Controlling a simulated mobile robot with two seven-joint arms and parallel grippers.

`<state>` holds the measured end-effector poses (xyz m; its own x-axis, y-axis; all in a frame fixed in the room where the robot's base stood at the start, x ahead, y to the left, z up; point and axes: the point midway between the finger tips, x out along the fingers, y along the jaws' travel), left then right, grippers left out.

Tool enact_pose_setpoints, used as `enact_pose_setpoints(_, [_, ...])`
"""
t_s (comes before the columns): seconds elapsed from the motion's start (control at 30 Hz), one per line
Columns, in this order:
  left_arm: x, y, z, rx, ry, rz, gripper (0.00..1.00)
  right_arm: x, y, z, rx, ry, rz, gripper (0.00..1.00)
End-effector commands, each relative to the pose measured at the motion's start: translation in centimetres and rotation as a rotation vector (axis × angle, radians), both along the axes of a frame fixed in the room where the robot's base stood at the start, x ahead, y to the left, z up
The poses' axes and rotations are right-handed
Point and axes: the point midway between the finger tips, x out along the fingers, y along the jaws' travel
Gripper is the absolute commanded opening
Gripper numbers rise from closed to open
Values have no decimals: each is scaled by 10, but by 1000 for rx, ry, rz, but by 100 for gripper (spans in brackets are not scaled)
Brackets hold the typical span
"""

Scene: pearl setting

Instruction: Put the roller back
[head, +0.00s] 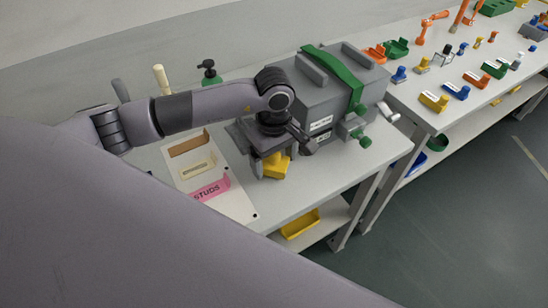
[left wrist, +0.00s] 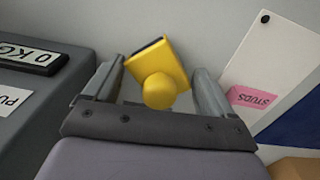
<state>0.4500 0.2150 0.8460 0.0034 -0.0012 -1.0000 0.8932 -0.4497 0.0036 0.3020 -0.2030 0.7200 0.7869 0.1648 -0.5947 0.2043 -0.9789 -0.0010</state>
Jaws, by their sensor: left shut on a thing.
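My left gripper (head: 272,160) points down over the near bench, in front of the grey machine. It is shut on a yellow block with a round knob (head: 277,168). In the left wrist view the yellow block (left wrist: 165,75) sits tilted between the two fingers of the gripper (left wrist: 158,90), its dark-edged face at the top. I cannot tell whether this is the roller. I cannot tell whether it touches the bench. My right gripper is not in view.
The grey machine (head: 325,98) with a green strap stands right beside the gripper. A white board (head: 232,204) with a pink STUDS label (head: 210,190) lies left. Yellow bin (head: 300,224) is below. Another bench (head: 425,110) holds small coloured parts. The bench front right is clear.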

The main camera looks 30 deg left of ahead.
Motion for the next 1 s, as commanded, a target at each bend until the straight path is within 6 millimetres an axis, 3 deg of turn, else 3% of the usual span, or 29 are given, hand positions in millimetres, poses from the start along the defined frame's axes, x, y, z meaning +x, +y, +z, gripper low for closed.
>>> enact_pose_setpoints(0.23, [-1, 1, -11, 4, 4, 0, 49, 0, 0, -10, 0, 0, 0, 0])
enact_pose_setpoints(0.3, [-1, 1, -13, 4, 4, 0, 37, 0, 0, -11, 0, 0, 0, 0])
enact_pose_setpoints(0.37, [-2, 2, -13, 5, 6, 0, 37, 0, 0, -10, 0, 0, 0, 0])
enact_pose_setpoints(0.4, [-2, 2, -13, 6, 8, 1, 91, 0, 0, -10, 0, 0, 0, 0])
enact_pose_setpoints(0.43, [-2, 2, -14, 7, 9, 1, 100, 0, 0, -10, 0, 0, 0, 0])
enact_pose_setpoints(0.77, [-1, 1, -7, 3, 3, 1, 100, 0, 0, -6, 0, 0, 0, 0])
enact_pose_setpoints(0.93, [-1, 1, 8, 1, 3, 1, 100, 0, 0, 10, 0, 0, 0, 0])
enact_pose_setpoints(1.0, [1, 1, 20, 1, -5, -1, 100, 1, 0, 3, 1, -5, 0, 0])
